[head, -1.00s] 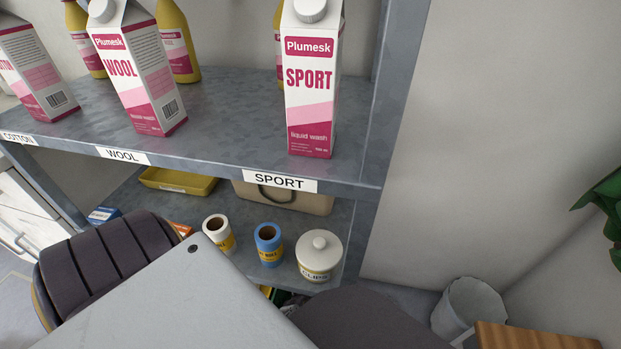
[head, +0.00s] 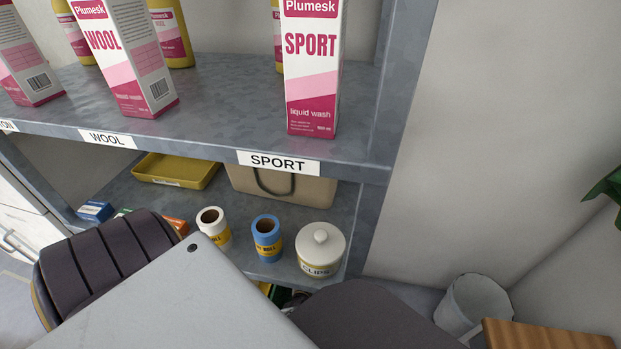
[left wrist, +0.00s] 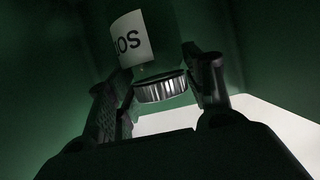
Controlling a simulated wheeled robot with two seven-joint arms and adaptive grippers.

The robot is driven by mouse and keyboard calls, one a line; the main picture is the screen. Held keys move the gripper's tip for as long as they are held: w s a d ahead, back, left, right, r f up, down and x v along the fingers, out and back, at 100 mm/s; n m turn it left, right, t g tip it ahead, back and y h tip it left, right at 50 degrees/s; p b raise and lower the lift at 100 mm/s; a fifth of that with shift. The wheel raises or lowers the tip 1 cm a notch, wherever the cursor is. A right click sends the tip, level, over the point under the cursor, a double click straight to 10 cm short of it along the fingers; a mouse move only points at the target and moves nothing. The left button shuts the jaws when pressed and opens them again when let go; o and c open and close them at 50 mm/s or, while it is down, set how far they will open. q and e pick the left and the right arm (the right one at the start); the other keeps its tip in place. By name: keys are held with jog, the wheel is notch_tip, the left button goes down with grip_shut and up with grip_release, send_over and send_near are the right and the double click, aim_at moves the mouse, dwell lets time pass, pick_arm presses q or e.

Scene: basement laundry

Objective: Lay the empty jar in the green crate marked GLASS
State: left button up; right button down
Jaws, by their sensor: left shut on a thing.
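In the left wrist view my left gripper (left wrist: 158,92) has its two dark fingers on either side of a jar (left wrist: 161,89). The jar's ribbed metal lid faces the camera, and its body looks dark green in the dim light. A pale label (left wrist: 131,38) ending in "OS" shows at the jar. Green walls (left wrist: 40,75) surround the jar and fingers, like the inside of a green crate; no GLASS marking shows. Whether the jar touches the bottom or a wall cannot be told. My left gripper is hidden in the head view. My right gripper is in neither view.
A metal shelf (head: 210,143) holds detergent cartons (head: 311,75) above. Below stand a lidded white pot (head: 320,250), a blue roll (head: 267,238), a white roll (head: 213,228) and a yellow tray (head: 176,171). A white bin (head: 472,305) stands at lower right.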

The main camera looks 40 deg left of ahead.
pick_arm(q)
jog(key=shift+f+b, duration=0.45)
jog(key=shift+f, duration=0.15)
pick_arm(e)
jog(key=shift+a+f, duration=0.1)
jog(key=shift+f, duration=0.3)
pick_arm(q)
jog(key=o, duration=1.1)
jog(key=shift+r, duration=0.2)
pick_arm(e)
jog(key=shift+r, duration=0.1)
